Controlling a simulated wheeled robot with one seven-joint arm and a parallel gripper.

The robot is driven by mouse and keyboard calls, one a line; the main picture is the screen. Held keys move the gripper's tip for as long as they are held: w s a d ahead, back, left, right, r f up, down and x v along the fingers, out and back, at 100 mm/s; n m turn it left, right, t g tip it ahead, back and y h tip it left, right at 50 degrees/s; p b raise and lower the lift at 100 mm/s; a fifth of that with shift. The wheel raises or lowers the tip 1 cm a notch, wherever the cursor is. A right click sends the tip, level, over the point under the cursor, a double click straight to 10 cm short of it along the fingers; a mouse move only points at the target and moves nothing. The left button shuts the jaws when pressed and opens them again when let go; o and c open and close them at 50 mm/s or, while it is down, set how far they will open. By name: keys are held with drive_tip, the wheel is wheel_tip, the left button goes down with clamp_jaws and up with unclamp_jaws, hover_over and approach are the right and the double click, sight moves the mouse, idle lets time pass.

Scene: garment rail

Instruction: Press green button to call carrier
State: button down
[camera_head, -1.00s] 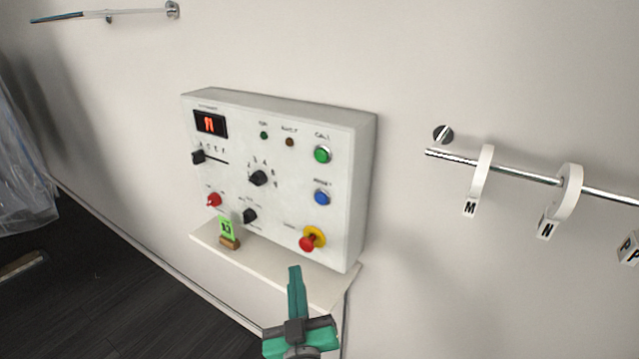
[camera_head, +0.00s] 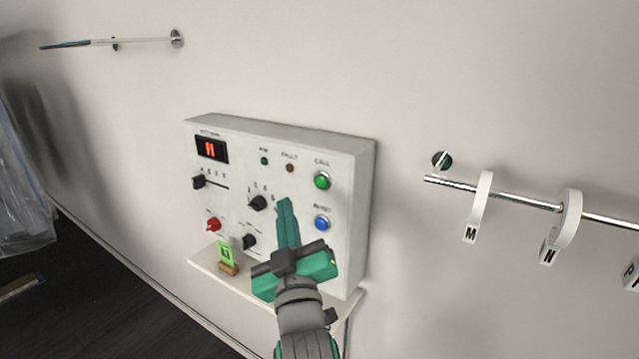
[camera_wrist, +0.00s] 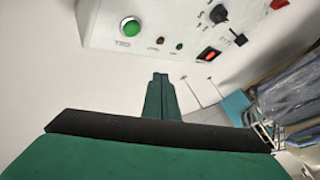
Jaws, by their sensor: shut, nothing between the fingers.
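The green button (camera_head: 322,180) sits under the CALL label at the upper right of the white control box (camera_head: 358,215). It also shows in the wrist view (camera_wrist: 130,27), at the upper left. My gripper (camera_head: 285,205) is shut and empty, its green fingertips together, pointing up in front of the box. In the head view the fingertips appear below and to the left of the green button. In the wrist view the fingertips (camera_wrist: 160,78) appear below and to the right of it, with a gap between.
A blue button (camera_head: 321,223) lies below the green one. Black knobs (camera_head: 258,203) and a red knob (camera_head: 213,224) are on the box's face. A shelf (camera_head: 205,260) below holds a green tag (camera_head: 226,252). A rail (camera_head: 530,200) with lettered rings (camera_head: 478,205) is at right.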

sight(321, 182)
drive_tip(key=w+d, duration=0.5)
drive_tip(key=w, duration=0.2)
idle(0.5)
drive_tip(key=shift+w+d, duration=0.15)
drive_tip(key=shift+d, duration=0.05)
idle(1.8)
drive_tip(key=shift+w+d, duration=0.15)
drive_tip(key=shift+w, duration=0.1)
